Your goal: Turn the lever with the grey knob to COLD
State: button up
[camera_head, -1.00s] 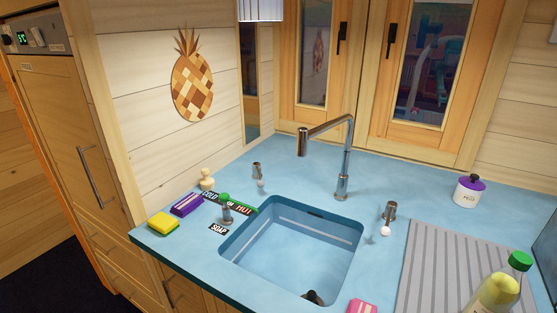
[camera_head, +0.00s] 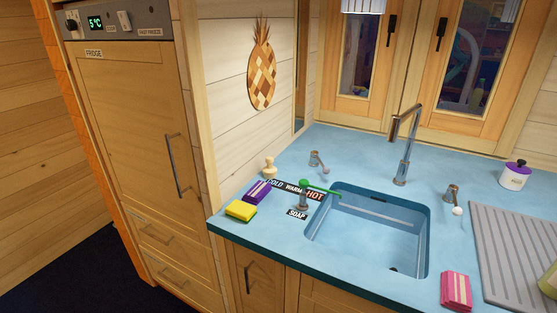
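A metal lever (camera_head: 315,158) stands on the blue counter behind the left end of the sink. Its small pale grey knob (camera_head: 326,171) points toward the front right, nearest the HOT label (camera_head: 315,195). The COLD label (camera_head: 276,184) and the WARM label (camera_head: 294,188) lie in a row to the left of HOT. A second metal lever (camera_head: 452,192) with a white knob (camera_head: 457,211) stands right of the sink. My gripper is not in view.
The sink (camera_head: 365,235) has a tall tap (camera_head: 404,145). A green-topped soap dispenser (camera_head: 304,195) stands in front of the labels. A purple box (camera_head: 257,191), yellow sponge (camera_head: 240,211) and wooden figure (camera_head: 270,168) sit to the left. A pink cloth (camera_head: 456,290) lies front right.

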aim_at(314, 154)
jog(key=i+j+z, duration=0.1)
jog(key=j, duration=0.3)
jog(key=i+j+z, duration=0.15)
jog(key=j, duration=0.25)
jog(key=i+j+z, duration=0.1)
jog(key=j, duration=0.35)
jog(key=i+j+u, duration=0.15)
jog(key=i+u, duration=0.15)
jog(key=k+l+z, duration=0.3)
jog(key=i+j, duration=0.05)
jog(key=j, duration=0.1)
